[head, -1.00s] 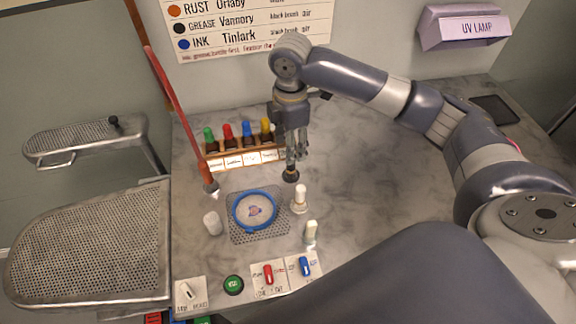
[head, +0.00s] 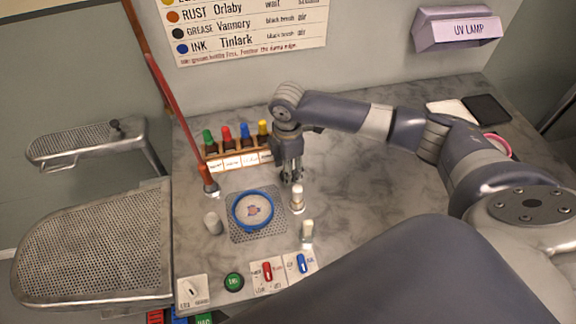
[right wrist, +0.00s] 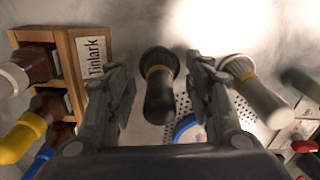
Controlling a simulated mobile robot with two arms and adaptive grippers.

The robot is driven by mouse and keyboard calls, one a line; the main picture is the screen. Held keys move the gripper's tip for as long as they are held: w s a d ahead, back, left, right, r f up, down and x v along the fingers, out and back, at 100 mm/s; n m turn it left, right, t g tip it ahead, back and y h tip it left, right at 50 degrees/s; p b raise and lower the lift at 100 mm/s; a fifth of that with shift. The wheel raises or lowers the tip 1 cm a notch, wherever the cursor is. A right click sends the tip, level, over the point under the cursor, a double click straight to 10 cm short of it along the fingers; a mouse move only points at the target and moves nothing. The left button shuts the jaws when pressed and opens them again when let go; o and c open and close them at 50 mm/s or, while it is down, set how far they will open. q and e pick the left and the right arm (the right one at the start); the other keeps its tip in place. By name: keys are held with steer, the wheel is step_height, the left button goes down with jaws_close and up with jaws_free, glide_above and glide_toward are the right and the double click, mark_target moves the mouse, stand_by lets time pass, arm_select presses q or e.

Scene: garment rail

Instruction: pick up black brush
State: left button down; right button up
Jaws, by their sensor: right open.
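The black brush (right wrist: 160,85) stands between the two spread fingers of my right gripper in the right wrist view. It has a dark handle, a tan band and dark bristles. My right gripper (right wrist: 158,95) is open around it; I see a gap on each side. In the head view my right gripper (head: 291,174) points down just behind a white-handled brush (head: 297,199), and the black brush is hidden by it there. The white-handled brush, with a yellow band, also shows right of the fingers in the wrist view (right wrist: 262,97). My left gripper is not in view.
A wooden rack (head: 238,166) of colour-capped bottles stands close left of the gripper. A blue hoop (head: 253,210) lies on a perforated plate in front. Pale brushes (head: 213,223) (head: 307,233) stand around it. Switches line the front edge.

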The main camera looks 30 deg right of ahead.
steer(key=c, duration=1.1)
steer(key=shift+c, duration=0.2)
steer(key=shift+r, duration=0.15)
steer(key=shift+r, duration=0.25)
steer(key=r, duration=0.1)
steer(key=s+r+b, duration=0.1)
steer(key=shift+d+r+b, duration=0.2)
steer(key=shift+r+b, duration=0.1)
steer(key=s+d+b, duration=0.1)
steer(key=s, duration=0.3)
steer(key=s+d+r+b, duration=0.1)
steer(key=s, duration=0.4)
steer(key=s+d+b, duration=0.1)
steer(key=s+d, duration=0.1)
steer(key=s, duration=0.3)
steer(key=shift+s+r, duration=0.1)
steer(key=shift+r, duration=0.2)
steer(key=shift+a, duration=0.1)
steer(key=shift+s+r, duration=0.1)
